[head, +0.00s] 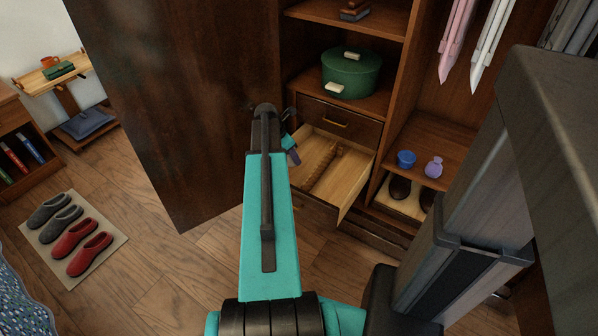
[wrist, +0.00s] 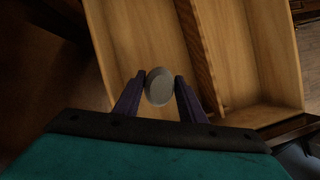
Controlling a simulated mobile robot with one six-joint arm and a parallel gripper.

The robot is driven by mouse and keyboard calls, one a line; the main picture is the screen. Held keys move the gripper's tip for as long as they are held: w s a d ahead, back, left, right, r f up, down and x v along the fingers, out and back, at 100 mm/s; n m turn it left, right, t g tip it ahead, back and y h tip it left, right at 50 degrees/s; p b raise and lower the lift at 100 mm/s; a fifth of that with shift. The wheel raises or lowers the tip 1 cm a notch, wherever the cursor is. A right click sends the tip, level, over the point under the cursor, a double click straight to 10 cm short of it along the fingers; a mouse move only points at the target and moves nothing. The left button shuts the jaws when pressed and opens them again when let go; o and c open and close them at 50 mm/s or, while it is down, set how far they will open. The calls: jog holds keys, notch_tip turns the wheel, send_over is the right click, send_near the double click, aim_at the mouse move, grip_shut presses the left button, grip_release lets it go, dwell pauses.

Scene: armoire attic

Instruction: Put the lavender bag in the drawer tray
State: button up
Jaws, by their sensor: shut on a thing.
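The lavender bag (head: 433,168), a small purple pouch with a tied neck, stands on the wardrobe's right-hand shelf. The drawer tray (head: 346,176) is pulled out, pale wood inside with a brown ridged divider along it. It also fills much of the wrist view (wrist: 262,65). My gripper (head: 292,152) is over the drawer's left part, well left of the bag. In the wrist view, its purple fingers (wrist: 160,90) are shut on a grey oval thing (wrist: 159,87), seen above the drawer floor. What this thing is, I cannot tell. My arm hides part of the drawer's left side.
A blue round pot (head: 406,159) stands left of the bag. Dark shoes (head: 400,188) are under that shelf. A green round box (head: 351,73) sits above the drawer. The open wardrobe door (head: 170,100) stands left of my arm. Clothes hang at upper right.

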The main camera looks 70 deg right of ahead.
aim_at(292, 162)
jog(key=shift+f, duration=1.8)
jog(key=shift+f+b, duration=0.1)
jog(key=shift+b, duration=0.2)
jog(key=shift+f+b, duration=0.45)
jog(key=shift+f, duration=1.3)
jog(key=shift+f, duration=0.1)
jog(key=o, duration=1.1)
jog(key=p+v, duration=0.3)
jog(key=v, duration=0.9)
